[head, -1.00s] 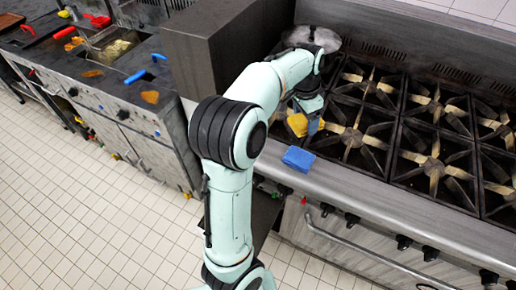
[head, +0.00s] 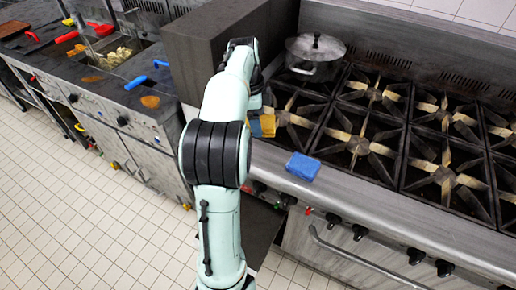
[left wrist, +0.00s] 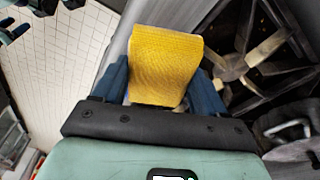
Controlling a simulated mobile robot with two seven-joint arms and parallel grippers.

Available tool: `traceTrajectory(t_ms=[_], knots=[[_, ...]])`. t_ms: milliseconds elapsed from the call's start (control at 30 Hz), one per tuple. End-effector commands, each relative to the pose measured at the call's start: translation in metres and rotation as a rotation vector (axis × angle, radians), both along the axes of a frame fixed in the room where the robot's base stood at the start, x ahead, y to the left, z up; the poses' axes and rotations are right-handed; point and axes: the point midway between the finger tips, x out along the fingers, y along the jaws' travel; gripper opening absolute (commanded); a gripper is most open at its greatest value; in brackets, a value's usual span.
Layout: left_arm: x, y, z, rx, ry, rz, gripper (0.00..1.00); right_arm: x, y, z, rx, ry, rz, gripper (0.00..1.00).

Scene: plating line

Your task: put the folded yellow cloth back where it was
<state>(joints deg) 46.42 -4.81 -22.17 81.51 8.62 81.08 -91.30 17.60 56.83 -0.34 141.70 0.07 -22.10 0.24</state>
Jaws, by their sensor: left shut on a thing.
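The folded yellow cloth (head: 266,126) is by the left front end of the stove, near the dark block. In the left wrist view the yellow cloth (left wrist: 165,60) sits between the two blue fingers of my left gripper (left wrist: 160,86), which is shut on it. In the head view my arm hides most of this gripper and part of the cloth. I cannot tell whether the cloth touches the surface below. My right gripper is in neither view.
A blue folded cloth or sponge (head: 302,167) lies on the stove's front ledge, right of the yellow cloth. A lidded pot (head: 315,62) stands on the back left burner. A tall dark block (head: 205,50) stands left of the stove. The other burners are bare.

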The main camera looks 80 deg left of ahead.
Motion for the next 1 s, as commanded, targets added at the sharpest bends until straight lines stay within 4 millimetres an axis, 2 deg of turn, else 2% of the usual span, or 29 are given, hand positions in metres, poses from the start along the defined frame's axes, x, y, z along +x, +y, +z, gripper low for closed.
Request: traceTrajectory(t_ms=[33,200,433,600,733,1000], knots=[[-0.001,-0.001,-0.017,-0.004,0.003,0.000,0.43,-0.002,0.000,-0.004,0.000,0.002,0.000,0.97],[0.000,0.000,-0.052,-0.002,0.002,0.001,0.43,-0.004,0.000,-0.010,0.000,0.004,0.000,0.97],[0.000,0.000,-0.073,0.000,0.000,0.000,0.43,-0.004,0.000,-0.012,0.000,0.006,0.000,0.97],[0.000,0.000,-0.099,-0.002,0.002,0.001,0.43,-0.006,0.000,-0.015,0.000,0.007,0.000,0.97],[0.001,0.000,-0.110,0.000,0.000,0.000,0.43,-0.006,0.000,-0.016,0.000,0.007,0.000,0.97],[0.001,0.000,-0.110,0.002,-0.002,-0.001,0.43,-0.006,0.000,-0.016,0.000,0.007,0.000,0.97]])
